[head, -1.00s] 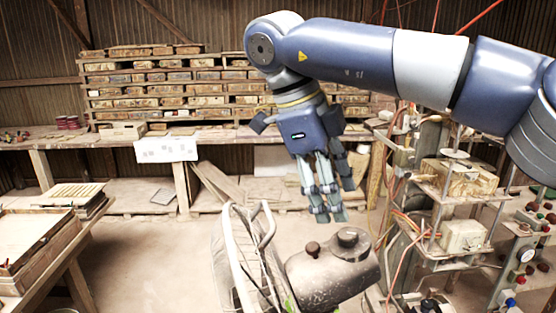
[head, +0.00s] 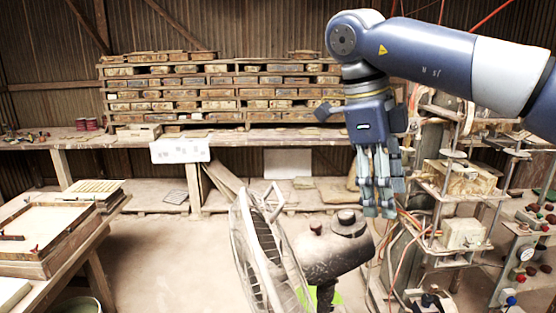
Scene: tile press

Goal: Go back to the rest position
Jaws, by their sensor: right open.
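My right gripper (head: 378,212) hangs from my right arm, which comes in from the upper right. Its fingers point down and are empty, with nothing held between them. It is in front of the left side of the tile press (head: 462,180), above and right of the fan's dark motor housing. I cannot tell whether the fingers clear the cables behind them. My left gripper is out of view.
A floor fan (head: 262,250) stands in the lower middle. A table with a wooden frame (head: 40,235) is at the left. A long workbench (head: 95,138) with stacked tile boxes (head: 215,85) runs along the back wall. Open floor (head: 165,255) lies between the left table and the fan.

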